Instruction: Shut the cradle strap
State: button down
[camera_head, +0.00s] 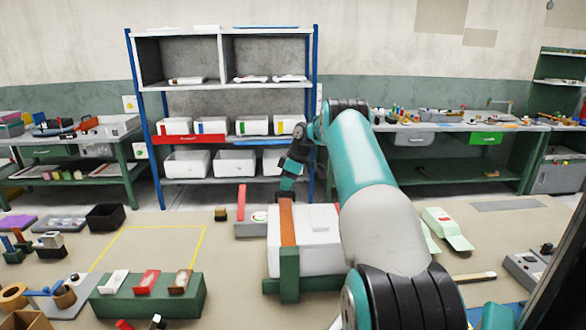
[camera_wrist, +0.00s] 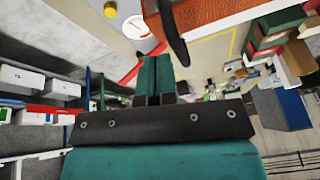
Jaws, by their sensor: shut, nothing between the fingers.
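A white box (camera_head: 318,238) sits in a green cradle (camera_head: 290,275) on the table. The orange-brown cradle strap (camera_head: 287,222) runs along the box's left part, from the far side to the green front post. I cannot tell whether it lies flat on the box or is fastened. My gripper (camera_head: 287,190) is at the strap's far end, with its green fingers (camera_wrist: 154,72) shut and empty. In the wrist view the strap (camera_wrist: 210,12) is close in front, with a dark bar (camera_wrist: 172,32) at its edge. I cannot tell whether the fingers touch it.
A grey unit with a red lever (camera_head: 241,202) stands just left of the cradle. A green block with small parts (camera_head: 150,305) is at front left, near a yellow-outlined free area (camera_head: 150,245). Light green pieces (camera_head: 447,230) lie right. Shelves (camera_head: 225,95) stand behind.

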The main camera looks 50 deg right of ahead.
jog(key=p+v, duration=1)
jog(key=v, duration=0.6)
jog(key=shift+s+r+p, duration=0.2)
jog(key=shift+r+p, duration=0.15)
jog(key=shift+d, duration=0.2)
